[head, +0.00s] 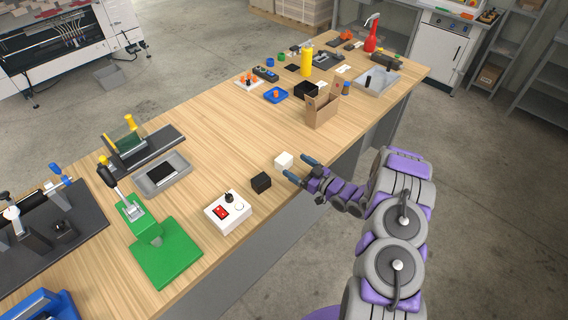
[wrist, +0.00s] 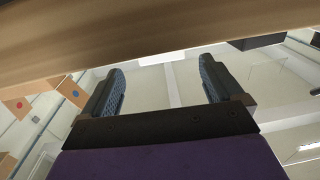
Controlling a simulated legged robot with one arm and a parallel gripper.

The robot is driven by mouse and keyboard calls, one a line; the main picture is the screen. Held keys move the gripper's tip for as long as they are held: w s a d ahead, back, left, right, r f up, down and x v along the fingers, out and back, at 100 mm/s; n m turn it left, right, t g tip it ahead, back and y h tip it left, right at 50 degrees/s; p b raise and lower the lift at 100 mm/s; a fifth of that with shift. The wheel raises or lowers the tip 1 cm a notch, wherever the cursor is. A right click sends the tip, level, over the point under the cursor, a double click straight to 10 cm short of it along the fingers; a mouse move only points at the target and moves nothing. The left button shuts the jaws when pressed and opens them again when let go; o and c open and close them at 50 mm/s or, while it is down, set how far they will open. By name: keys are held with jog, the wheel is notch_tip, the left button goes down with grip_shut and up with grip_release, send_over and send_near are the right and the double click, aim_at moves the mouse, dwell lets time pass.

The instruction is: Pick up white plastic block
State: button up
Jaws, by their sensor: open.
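The white plastic block (head: 284,160) sits on the wooden table near its front edge, in the middle of the head view. My gripper (head: 299,167) is open and empty, just to the right of the block, with its two blue fingertips pointing toward it. In the wrist view, my open fingers (wrist: 162,88) stand apart. A white shape that looks like the block (wrist: 160,58) shows between and beyond them, partly hidden by the wooden table edge (wrist: 150,25). I cannot tell whether a fingertip touches the block.
A black block (head: 261,183) and a white control box (head: 228,211) stand left of the white block. A green press (head: 165,252) is farther left. An open cardboard box (head: 321,110) stands behind. Bare tabletop (head: 225,140) lies beyond the block.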

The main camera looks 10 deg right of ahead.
aim_at(289, 161)
jog(key=shift+b+x, duration=0.65)
jog(key=shift+x, duration=2.05)
jog(key=shift+f, duration=0.1)
jog(key=shift+s, duration=0.1)
jog(key=c, duration=1.1)
jog(key=shift+c, duration=0.2)
